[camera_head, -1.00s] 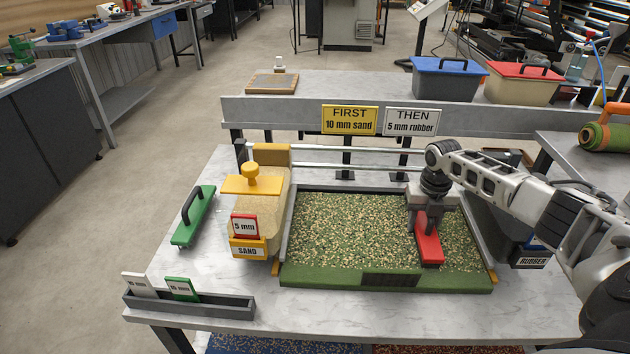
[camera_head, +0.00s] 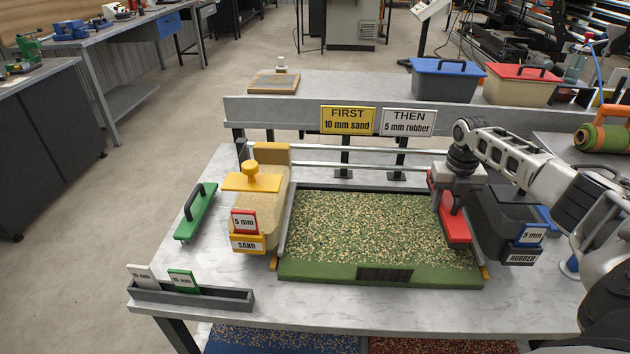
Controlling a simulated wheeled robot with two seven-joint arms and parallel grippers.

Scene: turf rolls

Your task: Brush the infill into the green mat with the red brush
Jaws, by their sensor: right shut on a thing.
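The green mat (camera_head: 420,274) lies on the table in a grey-railed frame, its surface covered with speckled tan and green infill (camera_head: 365,226). My right gripper (camera_head: 455,196) is shut on the red brush (camera_head: 455,230) and holds it at the mat's right edge, by the right rail. I cannot tell whether the brush touches the infill. My left gripper is not in view.
A yellow sand hopper (camera_head: 263,207) stands left of the mat and a dark rubber hopper (camera_head: 505,218) right of it, close to my right gripper. Signs (camera_head: 349,120) stand behind.

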